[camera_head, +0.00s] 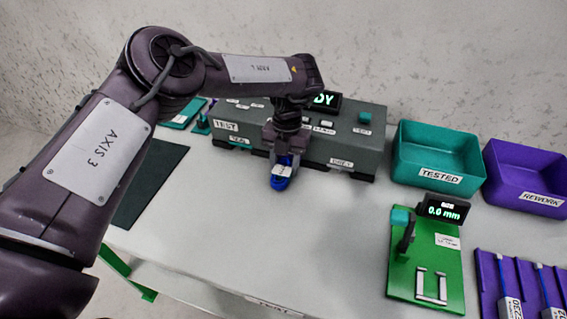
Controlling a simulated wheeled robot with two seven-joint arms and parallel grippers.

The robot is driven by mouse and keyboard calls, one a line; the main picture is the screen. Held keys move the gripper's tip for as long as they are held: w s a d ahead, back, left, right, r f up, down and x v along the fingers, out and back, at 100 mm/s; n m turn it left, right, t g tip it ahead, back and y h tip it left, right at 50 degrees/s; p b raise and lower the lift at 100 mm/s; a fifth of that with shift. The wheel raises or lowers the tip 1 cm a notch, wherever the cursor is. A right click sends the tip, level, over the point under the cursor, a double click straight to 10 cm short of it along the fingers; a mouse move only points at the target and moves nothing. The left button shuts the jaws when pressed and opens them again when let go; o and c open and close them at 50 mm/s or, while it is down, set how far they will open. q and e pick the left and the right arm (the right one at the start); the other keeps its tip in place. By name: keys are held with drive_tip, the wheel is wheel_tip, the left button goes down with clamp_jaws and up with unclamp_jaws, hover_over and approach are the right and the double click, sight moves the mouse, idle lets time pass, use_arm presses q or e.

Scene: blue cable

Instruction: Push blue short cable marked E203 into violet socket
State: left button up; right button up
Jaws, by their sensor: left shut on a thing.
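My left arm reaches in from the left, and its gripper (283,158) points down in front of the dark grey test box (345,145). It is shut on a blue piece with a small white label, the blue cable (279,184); the label is too small to read. The blue piece is close to the box's front side; I cannot tell whether it touches. No violet socket can be made out; the gripper and arm cover part of the box. My right gripper is out of view.
A teal TESTED bin (437,150) and a violet REWORK bin (525,180) stand at the right. A green gauge board (425,265) reads 0.0 mm. A violet rack (487,268) holds blue cables. A dark mat (150,185) lies left. The middle front of the table is clear.

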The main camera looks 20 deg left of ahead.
use_arm(q)
drive_tip(key=shift+w+r+t, duration=0.3)
drive_tip(key=shift+w+r, duration=0.45)
idle(1.5)
drive_tip(key=o, duration=1.1)
drive_tip(key=r+p, duration=0.2)
drive_tip(key=shift+w+r+p, duration=0.25)
drive_tip(key=shift+w+p, duration=0.05)
drive_tip(key=shift+r+p, duration=0.65)
drive_tip(key=shift+r, duration=0.05)
drive_tip(key=shift+w+d+r+p, duration=0.15)
drive_tip(key=shift+w+r+p, duration=0.05)
drive_tip(key=shift+w+p, duration=0.1)
drive_tip(key=shift+w+r+p, duration=0.1)
drive_tip(key=shift+r+p, duration=0.15)
drive_tip(key=shift+p, duration=0.1)
wheel_tip(320, 180, up, 2)
drive_tip(key=shift+r+p, duration=0.15)
drive_tip(key=shift+p, duration=0.9)
